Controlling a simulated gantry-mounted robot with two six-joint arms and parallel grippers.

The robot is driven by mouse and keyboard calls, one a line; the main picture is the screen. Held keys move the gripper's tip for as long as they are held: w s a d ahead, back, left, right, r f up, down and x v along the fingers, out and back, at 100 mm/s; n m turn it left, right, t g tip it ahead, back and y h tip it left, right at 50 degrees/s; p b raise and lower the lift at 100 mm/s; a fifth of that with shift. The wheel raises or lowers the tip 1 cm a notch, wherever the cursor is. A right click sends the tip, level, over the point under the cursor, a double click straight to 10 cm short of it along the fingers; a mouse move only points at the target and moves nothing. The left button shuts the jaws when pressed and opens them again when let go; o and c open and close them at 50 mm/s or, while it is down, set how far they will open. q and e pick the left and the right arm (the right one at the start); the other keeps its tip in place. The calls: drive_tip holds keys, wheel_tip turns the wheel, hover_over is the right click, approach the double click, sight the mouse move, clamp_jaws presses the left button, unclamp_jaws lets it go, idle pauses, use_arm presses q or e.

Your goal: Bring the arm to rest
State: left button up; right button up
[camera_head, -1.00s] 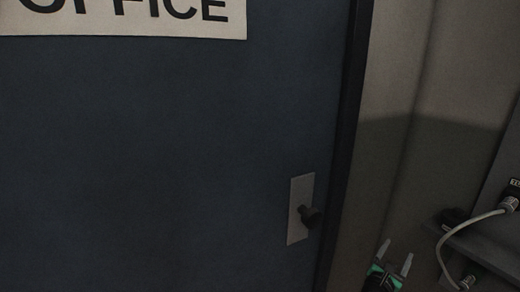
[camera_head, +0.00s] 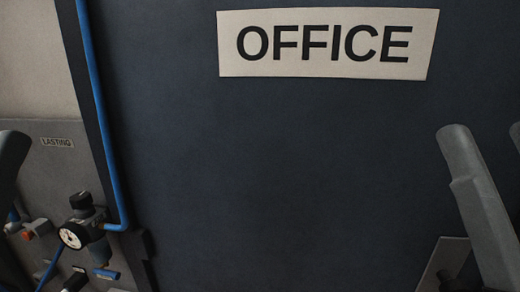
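Neither of my grippers shows in the head view. A grey link of my arm (camera_head: 478,205) rises at the right side, in front of the door. A dark grey link (camera_head: 10,165) stands at the left edge and seems to be mine too. What lies beyond the wrists is out of the picture, so I cannot tell what the grippers hold.
A dark blue door (camera_head: 270,180) with an OFFICE sign (camera_head: 325,43) fills the middle. Its handle plate (camera_head: 437,268) is partly hidden at lower right. At left are a grey panel marked LASTING (camera_head: 57,142), a pressure gauge (camera_head: 72,236) and a blue pipe (camera_head: 100,110).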

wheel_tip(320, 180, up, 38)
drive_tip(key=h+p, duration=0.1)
drive_tip(key=p, duration=3.7)
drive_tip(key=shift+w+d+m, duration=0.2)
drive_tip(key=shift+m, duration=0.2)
